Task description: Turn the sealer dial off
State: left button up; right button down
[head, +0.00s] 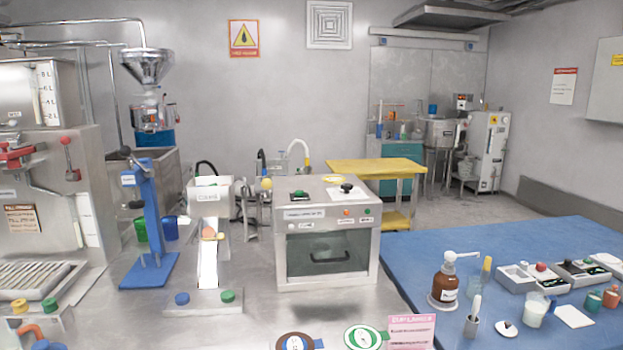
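A steel box-shaped machine (328,230) with a dark glass front window stands in the middle of the steel counter. A black knob (347,187) sits on a white plate on its top, and a small green part (299,195) is on the left of the top. Small orange and green buttons are on its upper front edge. Its labels are too small to read, so I cannot tell for sure whether this is the sealer or which way the knob points. Neither of my grippers is in view.
A slim machine (210,235) with blue and green knobs stands left of the box, beside a blue stand (153,225). Round dials and a pink sign (411,332) are at the front edge. A blue table (500,255) with bottles and trays is on the right.

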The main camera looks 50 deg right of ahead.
aim_at(345, 187)
jog(key=i, duration=0.25)
jog(key=z, duration=1.3)
